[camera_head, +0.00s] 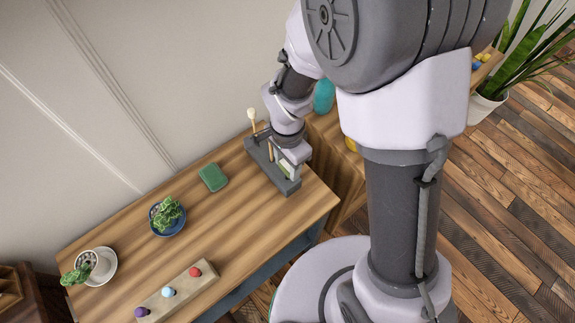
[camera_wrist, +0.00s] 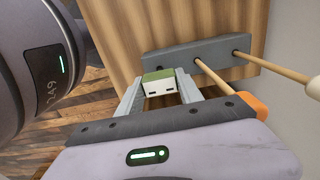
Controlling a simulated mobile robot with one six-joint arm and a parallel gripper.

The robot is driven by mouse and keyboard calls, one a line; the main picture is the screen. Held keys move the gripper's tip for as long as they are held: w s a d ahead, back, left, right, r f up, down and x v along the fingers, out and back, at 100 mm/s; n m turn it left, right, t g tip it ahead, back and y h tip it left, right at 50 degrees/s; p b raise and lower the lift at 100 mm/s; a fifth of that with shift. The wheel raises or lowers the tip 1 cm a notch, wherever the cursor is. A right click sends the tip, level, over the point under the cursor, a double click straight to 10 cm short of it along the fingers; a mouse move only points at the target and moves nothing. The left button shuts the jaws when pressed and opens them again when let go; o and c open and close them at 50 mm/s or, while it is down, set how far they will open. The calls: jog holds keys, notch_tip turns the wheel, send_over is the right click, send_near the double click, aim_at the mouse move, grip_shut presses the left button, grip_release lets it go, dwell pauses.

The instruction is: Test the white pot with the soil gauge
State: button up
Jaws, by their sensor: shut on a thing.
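My gripper (camera_wrist: 160,92) is shut on the soil gauge, a small block with a green top and a pale face with two dark slots (camera_wrist: 161,80). In the head view the gauge (camera_head: 285,169) shows beside my gripper (camera_head: 287,161), at the grey rack (camera_head: 289,187) on the wooden table. The gauge's lower part is hidden, so I cannot tell whether it is still in the rack.
Two wooden-handled tools (camera_wrist: 275,67) stand in the rack close to my gripper. A blue pot with a succulent (camera_head: 167,216), a green sponge (camera_head: 213,177) and a wooden strip with coloured knobs (camera_head: 180,291) lie between rack and white pot. A potted plant (camera_head: 484,108) stands right.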

notch_tip(320, 180, up, 10)
jog(key=p, duration=0.4)
jog(key=shift+f, duration=0.2)
notch_tip(320, 180, up, 5)
jog(key=p, duration=0.3)
jog(key=shift+r+p, duration=0.2)
jog(key=shift+p, duration=0.2)
jog(key=shift+a, duration=0.1)
